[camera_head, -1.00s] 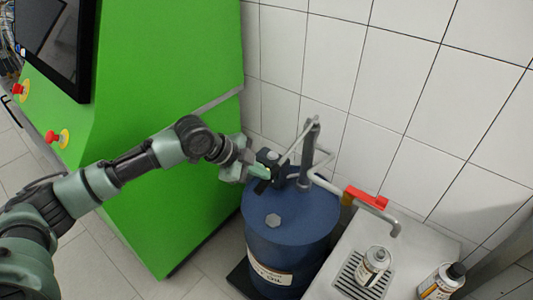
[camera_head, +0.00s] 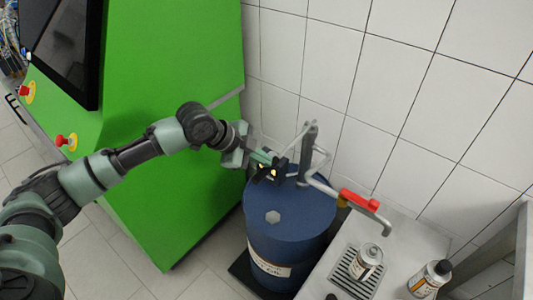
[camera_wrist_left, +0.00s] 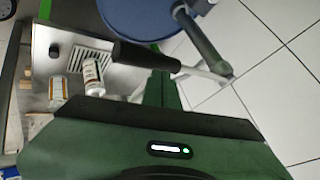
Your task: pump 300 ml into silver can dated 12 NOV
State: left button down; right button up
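A silver can (camera_head: 367,262) with a pale label stands open on the drain grate (camera_head: 349,268) below the spout (camera_head: 385,224); it also shows in the left wrist view (camera_wrist_left: 93,75). Its date is too small to read. The hand pump (camera_head: 308,150) stands on the blue drum (camera_head: 292,225). My left gripper (camera_head: 268,168) is at the pump lever's black grip, which shows across the finger in the left wrist view (camera_wrist_left: 146,56). The fingers overlap the grip, and I cannot tell whether they are shut on it. My right gripper is out of view.
A second can (camera_head: 428,280) with a black cap stands right of the grate on the metal bench (camera_head: 400,243). A small black cap (camera_head: 331,297) lies at the bench's near edge. A red valve handle (camera_head: 360,200) sits on the outlet pipe. A green cabinet (camera_head: 175,75) is at left.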

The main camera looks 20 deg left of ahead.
pick_arm(q)
jog(key=shift+w+d+r+p, duration=0.1)
jog(key=shift+w+r+p, duration=0.05)
jog(key=shift+r+p, duration=0.85)
jog(key=shift+w+r+p, duration=0.1)
jog(key=shift+r+p, duration=0.75)
jog(key=shift+r, duration=0.25)
jog(key=shift+r, duration=0.1)
jog(key=r+p, duration=0.5)
jog(key=shift+w+d, duration=0.1)
jog(key=shift+w, duration=0.15)
jog(key=shift+f, duration=0.15)
